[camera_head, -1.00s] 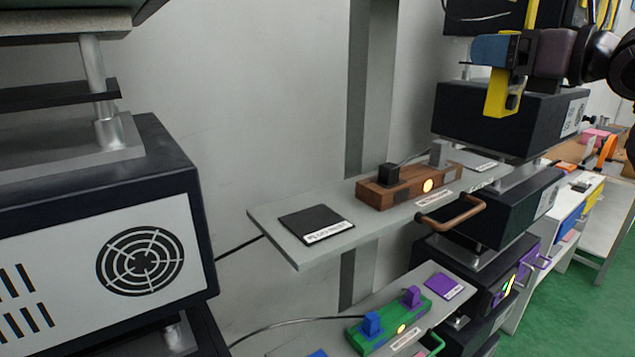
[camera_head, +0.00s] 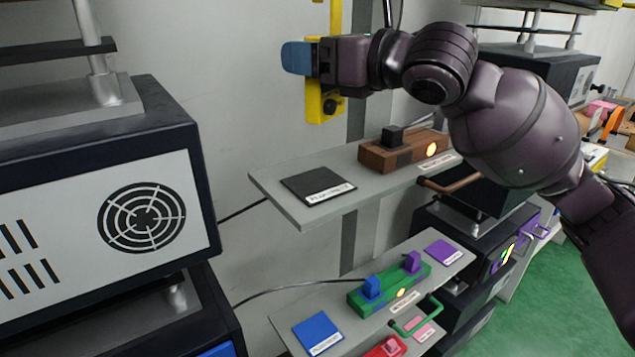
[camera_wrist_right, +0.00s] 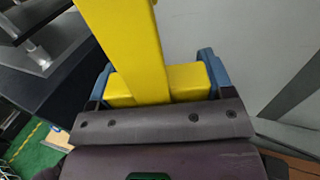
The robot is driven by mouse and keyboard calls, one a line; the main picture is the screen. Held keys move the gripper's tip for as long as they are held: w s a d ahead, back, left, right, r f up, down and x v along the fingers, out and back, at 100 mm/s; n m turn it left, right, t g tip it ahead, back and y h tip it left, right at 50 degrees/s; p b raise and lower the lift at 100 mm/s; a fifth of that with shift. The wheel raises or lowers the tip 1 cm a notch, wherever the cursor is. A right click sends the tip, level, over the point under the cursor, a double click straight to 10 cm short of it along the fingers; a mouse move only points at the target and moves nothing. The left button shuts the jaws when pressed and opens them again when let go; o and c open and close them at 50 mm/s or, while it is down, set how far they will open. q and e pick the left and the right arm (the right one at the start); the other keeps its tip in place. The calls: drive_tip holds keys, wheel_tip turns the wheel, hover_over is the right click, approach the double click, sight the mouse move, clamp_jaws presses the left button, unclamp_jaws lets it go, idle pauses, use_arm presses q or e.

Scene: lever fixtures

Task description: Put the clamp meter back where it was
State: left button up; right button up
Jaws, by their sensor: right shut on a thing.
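The yellow clamp meter (camera_head: 322,106) hangs upright in the air in the head view, above and behind the grey shelf with the black pad (camera_head: 314,186). My right gripper (camera_head: 300,58) has blue fingers and is shut on it. In the right wrist view the yellow body (camera_wrist_right: 130,45) passes between the two blue fingers of the right gripper (camera_wrist_right: 158,68). The black pad lies bare at the left end of the shelf, with a white label. My left gripper is not in view.
A brown wooden block with a black knob (camera_head: 400,150) and a lit button stands right of the pad. A lower shelf carries a green block (camera_head: 390,290), a blue pad (camera_head: 317,331) and a purple pad (camera_head: 443,252). A dark cabinet (camera_head: 150,170) stands at left.

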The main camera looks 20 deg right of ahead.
drive_tip(key=f, duration=0.3)
drive_tip(key=a+f, duration=0.1)
drive_tip(key=f, duration=0.6)
drive_tip(key=shift+a, duration=0.15)
drive_tip(key=shift+f, duration=0.15)
drive_tip(key=shift+f, duration=0.1)
drive_tip(key=o, duration=1)
drive_tip(key=shift+o, duration=0.2)
